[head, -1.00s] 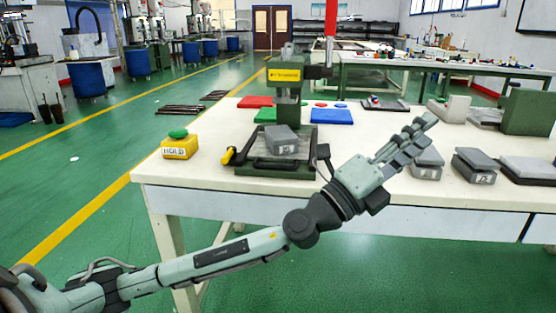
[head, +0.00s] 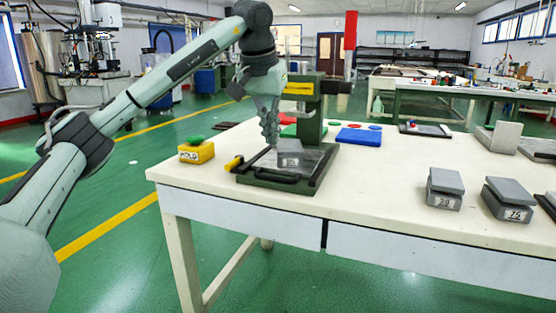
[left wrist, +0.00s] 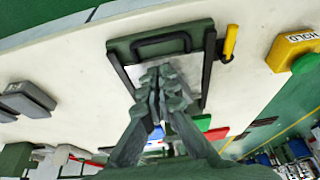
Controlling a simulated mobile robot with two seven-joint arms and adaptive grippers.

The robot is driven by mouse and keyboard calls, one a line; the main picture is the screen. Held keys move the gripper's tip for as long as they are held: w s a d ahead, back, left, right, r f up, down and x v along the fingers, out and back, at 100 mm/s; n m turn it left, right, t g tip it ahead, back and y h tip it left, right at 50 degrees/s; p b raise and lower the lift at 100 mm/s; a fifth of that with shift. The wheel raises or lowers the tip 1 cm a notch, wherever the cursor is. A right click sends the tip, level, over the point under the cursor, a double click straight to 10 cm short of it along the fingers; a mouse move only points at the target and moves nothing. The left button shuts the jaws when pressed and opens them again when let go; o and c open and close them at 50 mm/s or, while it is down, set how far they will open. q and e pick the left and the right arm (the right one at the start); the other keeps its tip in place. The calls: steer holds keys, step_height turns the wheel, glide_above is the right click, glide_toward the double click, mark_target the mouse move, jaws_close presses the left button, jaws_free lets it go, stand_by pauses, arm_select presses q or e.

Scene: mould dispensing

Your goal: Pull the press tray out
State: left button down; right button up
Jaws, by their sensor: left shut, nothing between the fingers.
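The press tray (head: 302,187) is a dark green tray with a black handle (head: 272,177) along its front edge. It lies at the base of the green press (head: 312,122) on the white table. My left gripper (head: 270,140) points down above the tray, just left of the block, shut and empty. In the left wrist view the shut fingers (left wrist: 157,82) cover the middle of the tray, and the handle (left wrist: 160,44) shows clear beyond them. I cannot tell whether the fingers touch anything. My right gripper is out of view.
A yellow box with a green button (head: 196,152) stands left of the tray, and a yellow-ended lever (head: 234,162) sits beside the tray. A blue slab (head: 358,136) lies behind. Grey labelled blocks (head: 444,190) stand at the right.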

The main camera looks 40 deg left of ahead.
mark_target(277, 166)
arm_select(q)
steer(key=x, duration=0.8)
steer(key=shift+f, duration=0.25)
steer(key=shift+w+f, duration=0.3)
steer(key=shift+f, duration=0.3)
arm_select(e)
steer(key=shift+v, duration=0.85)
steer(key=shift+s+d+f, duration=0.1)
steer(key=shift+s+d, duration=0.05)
